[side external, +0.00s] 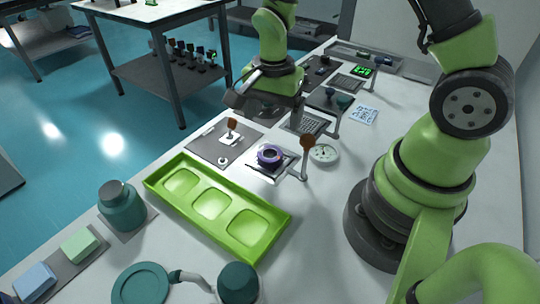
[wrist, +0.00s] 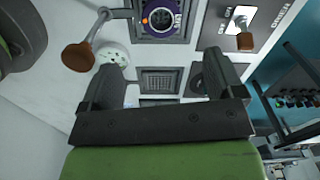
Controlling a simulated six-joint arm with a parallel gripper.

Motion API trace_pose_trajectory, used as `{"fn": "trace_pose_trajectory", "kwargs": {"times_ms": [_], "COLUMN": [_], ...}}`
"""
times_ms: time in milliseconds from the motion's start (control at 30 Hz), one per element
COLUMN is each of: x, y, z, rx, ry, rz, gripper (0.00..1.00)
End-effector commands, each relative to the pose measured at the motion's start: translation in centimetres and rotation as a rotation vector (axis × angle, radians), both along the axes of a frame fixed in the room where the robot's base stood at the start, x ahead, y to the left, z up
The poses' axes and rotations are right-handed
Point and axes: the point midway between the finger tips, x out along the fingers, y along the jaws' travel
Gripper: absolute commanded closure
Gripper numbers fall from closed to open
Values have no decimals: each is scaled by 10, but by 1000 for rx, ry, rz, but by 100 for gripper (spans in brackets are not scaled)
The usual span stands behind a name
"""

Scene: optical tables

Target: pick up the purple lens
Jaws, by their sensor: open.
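The purple lens (side external: 270,155) is a short ring with a dark centre. It sits on a small square plate on the white table, beyond the green tray. In the wrist view the lens (wrist: 161,17) shows at the top edge, partly cut off by the frame. My gripper (side external: 242,103) is above the table, behind and a little left of the lens in the side view. In the wrist view my gripper (wrist: 168,75) has its two fingers spread wide, with nothing between them. The lens lies beyond the fingertips, apart from them.
A brown-knobbed lever (side external: 307,142) stands close to the right of the lens, by a round white dial (side external: 324,153). Another brown-knobbed lever (side external: 231,125) stands on a grey panel to its left. The green three-well tray (side external: 252,243) lies in front. A teal jar (side external: 121,206) stands left of the tray.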

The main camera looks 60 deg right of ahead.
Motion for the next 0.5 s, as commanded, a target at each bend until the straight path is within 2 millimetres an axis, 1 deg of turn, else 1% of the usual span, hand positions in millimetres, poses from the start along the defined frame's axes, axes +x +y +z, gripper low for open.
{"fn": "trace_pose_trajectory", "kwargs": {"times_ms": [200,300,433,500], "x": [-1,-1,0,0], "y": [0,1,1,2], "z": [-32,-42,-49,-57], "rx": [0,1,0,1], "ry": [8,6,5,7], "rz": [-3,-3,-2,-1], "gripper": [13,13,13,13]}}
